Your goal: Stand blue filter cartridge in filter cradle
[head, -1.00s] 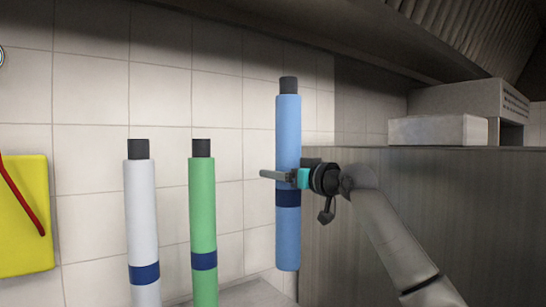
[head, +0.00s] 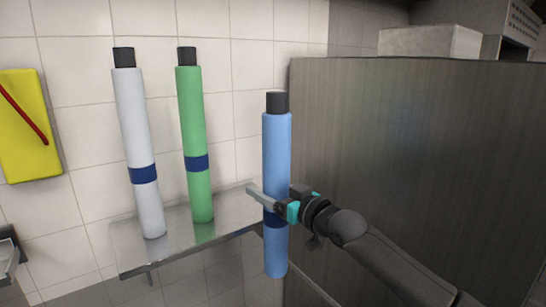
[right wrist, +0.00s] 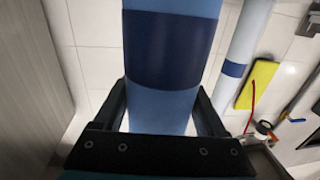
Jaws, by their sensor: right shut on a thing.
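The blue filter cartridge (head: 277,150) is upright, with a black top cap and a dark blue band. My right gripper (head: 270,204) is shut around it near the band. Its bottom end hangs in front of and below the shelf's front edge, apart from the shelf. In the right wrist view the cartridge (right wrist: 165,105) runs between the two fingers, its band just beyond them. I cannot make out a distinct filter cradle. My left gripper is not in view.
A metal wall shelf (head: 178,222) carries a standing white cartridge (head: 135,115) and a green cartridge (head: 192,120). Bare shelf lies right of the green one. A tall grey panel (head: 390,150) stands at the right. A yellow board (head: 25,130) hangs at the left.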

